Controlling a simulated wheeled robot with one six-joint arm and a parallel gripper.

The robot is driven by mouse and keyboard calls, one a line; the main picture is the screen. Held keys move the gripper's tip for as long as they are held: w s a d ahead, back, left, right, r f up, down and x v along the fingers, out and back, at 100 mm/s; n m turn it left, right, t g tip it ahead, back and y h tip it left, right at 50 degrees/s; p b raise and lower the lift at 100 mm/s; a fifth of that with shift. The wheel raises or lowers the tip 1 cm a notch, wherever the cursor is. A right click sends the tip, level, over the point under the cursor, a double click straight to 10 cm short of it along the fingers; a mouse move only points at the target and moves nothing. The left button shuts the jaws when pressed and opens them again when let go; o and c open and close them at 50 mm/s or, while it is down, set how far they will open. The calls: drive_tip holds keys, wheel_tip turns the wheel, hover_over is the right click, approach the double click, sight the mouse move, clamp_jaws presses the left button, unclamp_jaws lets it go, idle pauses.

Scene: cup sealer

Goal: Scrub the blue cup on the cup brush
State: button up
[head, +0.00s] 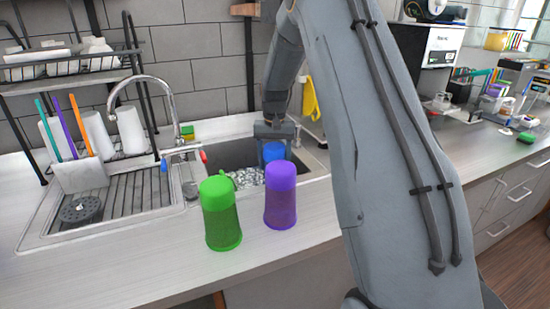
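The blue cup (272,152) is at the back of the sink basin (226,154), with its lower part hidden behind the purple cup. My gripper (273,139) points down from above, with its fingers on either side of the blue cup and seemingly against it. A round dark grey piece (80,209), perhaps the cup brush, sits on the ribbed drainboard at the left. I cannot tell whether it is a brush or a drain.
A green cup (221,213) and a purple cup (280,196) stand on the counter in front of the sink. A curved faucet (161,84) rises left of the basin. A dish rack (70,66) stands at the far left. Sparkling bits (247,178) lie in the basin.

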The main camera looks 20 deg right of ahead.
drive_tip(key=shift+f+b, duration=0.65)
drive_tip(key=shift+f, duration=1.3)
drive_tip(key=shift+r+p, duration=4.65)
drive_tip(key=shift+r, duration=4.65)
